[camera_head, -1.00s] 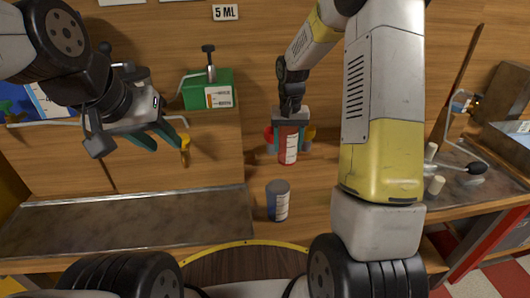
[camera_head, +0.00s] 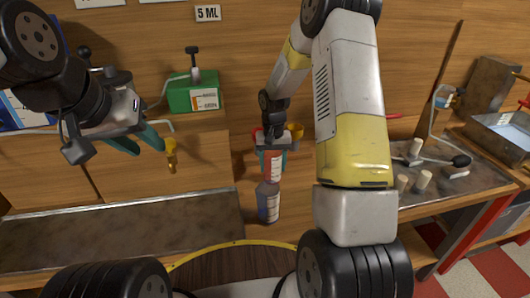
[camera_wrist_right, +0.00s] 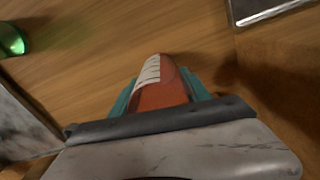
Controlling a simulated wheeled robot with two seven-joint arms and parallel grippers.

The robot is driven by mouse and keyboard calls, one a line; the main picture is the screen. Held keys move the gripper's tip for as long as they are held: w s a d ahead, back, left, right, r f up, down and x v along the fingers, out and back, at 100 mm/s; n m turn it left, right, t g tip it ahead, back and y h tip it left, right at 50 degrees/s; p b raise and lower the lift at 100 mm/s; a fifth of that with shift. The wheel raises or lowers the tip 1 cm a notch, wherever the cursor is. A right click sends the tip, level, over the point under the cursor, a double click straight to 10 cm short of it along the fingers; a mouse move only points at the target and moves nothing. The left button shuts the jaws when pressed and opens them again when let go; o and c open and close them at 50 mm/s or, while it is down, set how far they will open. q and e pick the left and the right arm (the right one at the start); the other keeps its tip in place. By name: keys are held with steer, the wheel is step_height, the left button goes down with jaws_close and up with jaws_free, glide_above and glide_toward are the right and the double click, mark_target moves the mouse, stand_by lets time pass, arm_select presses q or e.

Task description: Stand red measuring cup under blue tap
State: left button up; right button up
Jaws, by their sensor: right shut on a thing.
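The red measuring cup (camera_head: 271,166), with a white scale label, is between the teal fingers of my right gripper (camera_head: 272,150), which is shut on it. The cup (camera_wrist_right: 163,90) also shows between the fingers in the right wrist view. My left gripper (camera_head: 148,150) is open and empty at the left, in front of the wall. A blue box with a white label (camera_head: 22,108), apparently the blue tap's body, is at the far left, partly hidden behind my left arm. Its outlet is not clearly visible.
A grey-and-blue labelled container (camera_head: 268,205) stands just below the red cup in the picture. A green box with a lever (camera_head: 193,95) is on the wall. A yellow fitting (camera_head: 171,155) hangs near my left gripper. A bare grey metal top (camera_head: 120,228) lies at lower left.

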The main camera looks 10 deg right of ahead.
steer(key=shift+f, duration=0.1)
steer(key=o, duration=1.4)
